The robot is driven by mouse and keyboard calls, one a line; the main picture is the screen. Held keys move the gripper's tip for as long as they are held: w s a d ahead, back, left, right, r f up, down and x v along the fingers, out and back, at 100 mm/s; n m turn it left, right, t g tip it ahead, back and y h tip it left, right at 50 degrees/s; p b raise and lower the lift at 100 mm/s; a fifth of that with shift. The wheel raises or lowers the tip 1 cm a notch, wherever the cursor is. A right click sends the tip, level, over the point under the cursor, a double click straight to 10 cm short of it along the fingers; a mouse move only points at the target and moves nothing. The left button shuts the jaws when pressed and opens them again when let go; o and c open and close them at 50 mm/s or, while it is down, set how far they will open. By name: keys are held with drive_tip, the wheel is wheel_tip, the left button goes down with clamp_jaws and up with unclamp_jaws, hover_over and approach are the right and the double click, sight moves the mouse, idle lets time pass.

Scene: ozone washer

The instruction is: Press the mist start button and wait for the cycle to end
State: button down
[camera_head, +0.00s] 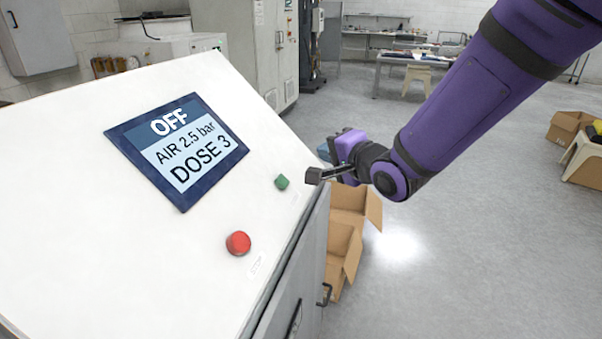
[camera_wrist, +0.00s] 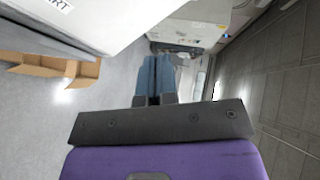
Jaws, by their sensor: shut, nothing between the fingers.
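The sloped white panel (camera_head: 120,250) carries a green button (camera_head: 282,182) near its right edge and a red button (camera_head: 238,243) lower down, beside a small label. The display (camera_head: 178,150) reads OFF, AIR 2.5 bar, DOSE 3. My gripper (camera_head: 323,152) is beyond the panel's right edge, up and right of the green button and apart from it. In the wrist view its blue fingers (camera_wrist: 153,80) are together and empty. That view shows a panel corner with a label (camera_wrist: 62,5) ending in "RT"; no button shows there.
Open cardboard boxes (camera_head: 345,240) stand on the floor beside the cabinet, below my gripper. The cabinet front has a dark handle (camera_head: 324,294). A grey cabinet (camera_head: 262,45) and a workbench (camera_head: 405,62) stand farther back. The floor on the right is mostly clear.

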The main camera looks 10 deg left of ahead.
sight(282, 181)
drive_tip(key=shift+w+a+f, duration=0.15)
drive_tip(key=shift+a+f, duration=0.05)
idle(0.3)
drive_tip(key=shift+w+a+f, duration=0.25)
drive_tip(key=shift+a+f, duration=1.3)
drive_tip(key=shift+f, duration=0.05)
drive_tip(key=shift+w+a+f, duration=0.2)
drive_tip(key=shift+a+f, duration=1.35)
drive_tip(key=shift+a+f, duration=0.1)
drive_tip(key=shift+a, duration=0.05)
drive_tip(key=shift+a+f, duration=0.1)
drive_tip(key=shift+f, duration=0.05)
drive_tip(key=shift+a+f, duration=0.35)
drive_tip(key=shift+a, duration=0.05)
idle(0.8)
drive_tip(key=shift+d+r, duration=0.1)
idle(0.3)
drive_tip(key=shift+d+r, duration=0.55)
